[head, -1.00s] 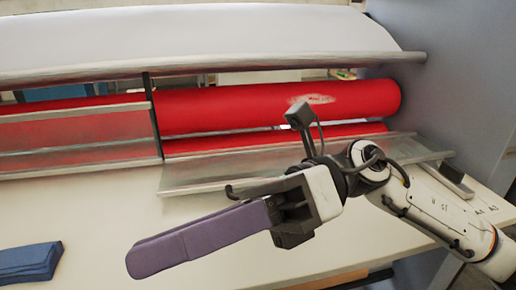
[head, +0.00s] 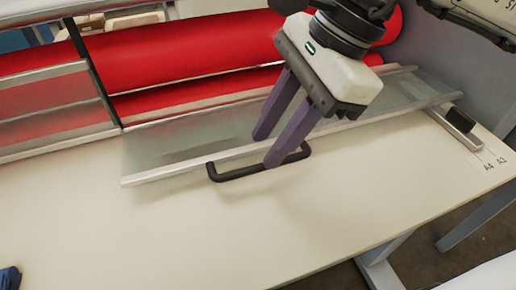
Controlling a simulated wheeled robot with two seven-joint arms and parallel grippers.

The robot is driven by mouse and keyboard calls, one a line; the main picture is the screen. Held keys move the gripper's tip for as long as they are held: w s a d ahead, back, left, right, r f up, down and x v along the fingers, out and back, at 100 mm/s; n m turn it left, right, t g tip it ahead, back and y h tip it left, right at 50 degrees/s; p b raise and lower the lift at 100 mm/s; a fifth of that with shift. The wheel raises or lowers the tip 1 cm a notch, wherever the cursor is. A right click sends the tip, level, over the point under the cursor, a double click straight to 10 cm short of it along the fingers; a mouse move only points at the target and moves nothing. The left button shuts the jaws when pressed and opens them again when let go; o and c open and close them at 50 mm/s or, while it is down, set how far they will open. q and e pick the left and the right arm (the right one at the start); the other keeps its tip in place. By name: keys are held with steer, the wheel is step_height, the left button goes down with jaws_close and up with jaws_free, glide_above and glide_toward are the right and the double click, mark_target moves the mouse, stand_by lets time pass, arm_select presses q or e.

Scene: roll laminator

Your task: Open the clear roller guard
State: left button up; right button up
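The clear roller guard (head: 180,141) is a see-through panel with metal edge rails, sloping out low in front of the red rollers (head: 180,50). A black U-shaped handle (head: 232,175) sticks out from its front rail. My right gripper (head: 268,152) comes down from above with its two purple fingers apart. One fingertip is at the handle, over or just inside its bar; the other is behind the front rail, over the clear panel. I cannot tell whether either touches. The gripper's body hides part of the rollers. My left gripper is not in view.
Another clear panel (head: 50,112) covers the rollers at left, beyond a dark upright post (head: 92,70). The pale tabletop (head: 130,235) is mostly clear in front. A small dark blue item (head: 9,279) lies at the lower left. A grey side wall bounds the right.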

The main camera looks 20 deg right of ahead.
mark_target(252, 167)
steer(key=shift+x, duration=2.3)
steer(key=shift+a, duration=0.1)
steer(key=shift+c, duration=0.4)
jaws_close()
